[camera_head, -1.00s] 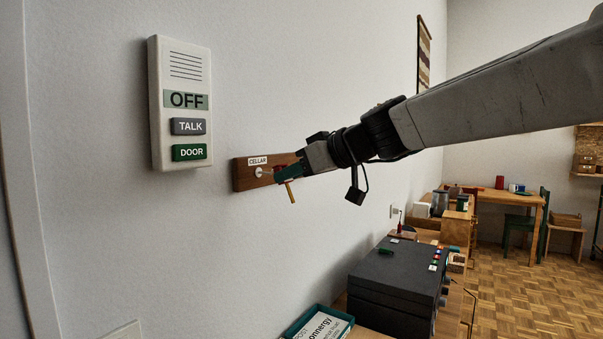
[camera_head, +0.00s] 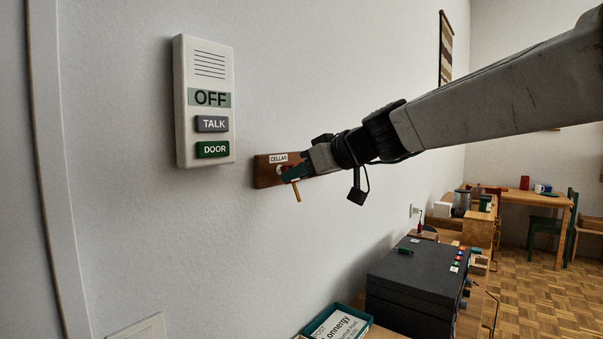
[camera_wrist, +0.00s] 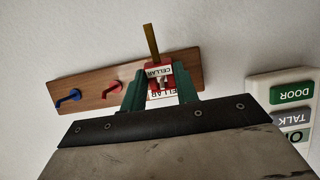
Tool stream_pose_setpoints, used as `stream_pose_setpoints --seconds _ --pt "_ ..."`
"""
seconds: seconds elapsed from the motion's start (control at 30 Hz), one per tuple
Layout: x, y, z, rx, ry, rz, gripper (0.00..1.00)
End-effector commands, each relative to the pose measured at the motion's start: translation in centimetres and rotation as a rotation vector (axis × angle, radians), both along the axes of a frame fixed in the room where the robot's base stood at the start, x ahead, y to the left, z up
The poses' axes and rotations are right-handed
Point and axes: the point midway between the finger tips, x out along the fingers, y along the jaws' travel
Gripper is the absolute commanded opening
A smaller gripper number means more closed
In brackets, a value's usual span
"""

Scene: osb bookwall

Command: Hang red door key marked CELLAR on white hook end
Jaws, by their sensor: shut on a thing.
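My gripper (camera_head: 294,174) is shut on the red door key (camera_wrist: 158,78) marked CELLAR, in front of the wooden hook board on the wall. The key's brass shaft (camera_head: 297,191) points down in the head view and up in the wrist view (camera_wrist: 151,42). The wooden board (camera_head: 264,176) carries a CELLAR label (camera_head: 278,158) at its left end; the label is partly covered by the key in the wrist view. The white hook (camera_head: 281,170) below that label is mostly hidden by the key and fingers. I cannot tell whether the key is around the hook.
A red hook (camera_wrist: 112,87) and a blue hook (camera_wrist: 68,97) stick out along the board. A white intercom (camera_head: 205,130) is on the wall close by at left. A dark box (camera_head: 413,275) and a green-rimmed tray (camera_head: 340,324) stand below.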

Motion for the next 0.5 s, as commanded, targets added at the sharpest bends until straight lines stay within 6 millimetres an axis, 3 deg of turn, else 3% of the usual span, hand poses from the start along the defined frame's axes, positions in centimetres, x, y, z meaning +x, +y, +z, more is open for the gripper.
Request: stream_pose_setpoints --seconds 0.37,0.4,0.47,0.5 --pt "0.00 -0.01 -0.09 -0.002 0.001 0.000 0.09" --pt "0.01 -0.02 -0.09 -0.002 0.001 0.000 0.38" --pt "0.01 -0.02 -0.09 -0.002 0.001 0.000 0.55" --pt "0.01 -0.02 -0.08 -0.002 0.001 0.000 0.55"
